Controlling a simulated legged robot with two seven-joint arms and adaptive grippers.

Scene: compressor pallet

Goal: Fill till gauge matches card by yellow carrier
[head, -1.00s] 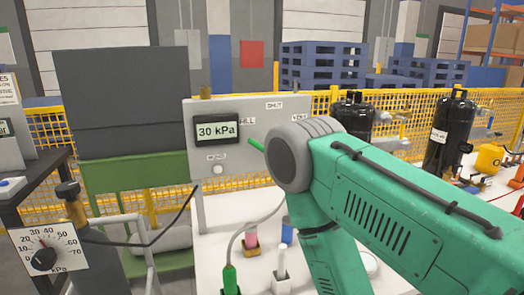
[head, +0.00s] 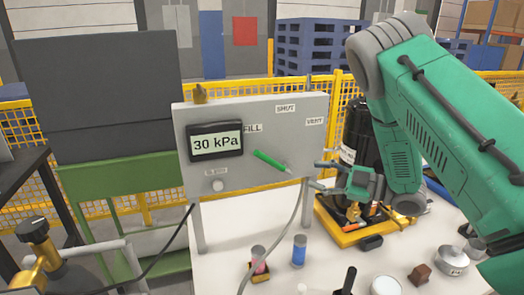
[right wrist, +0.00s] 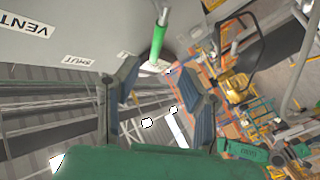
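The grey panel (head: 260,105) carries a gauge (head: 215,142) reading 30 kPa. Its green lever (head: 270,160) slants with its green end at the upper left, below the FILL label; SHUT and VENT labels sit further right. My right gripper (head: 318,176) is just right of the lever, apart from it. In the right wrist view its fingers (right wrist: 165,105) are spread and empty, with the lever (right wrist: 159,42) beyond them. A yellow carrier (head: 345,238) stands on the table below my right arm. No readable card shows beside it. My left gripper is out of view.
The white table (head: 225,262) holds a blue cylinder (head: 299,250), a pink-filled holder (head: 259,265), a metal pot (head: 451,261) and a brown block (head: 419,274). A hose hangs from the panel. A black tank (head: 362,140) stands behind my right arm.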

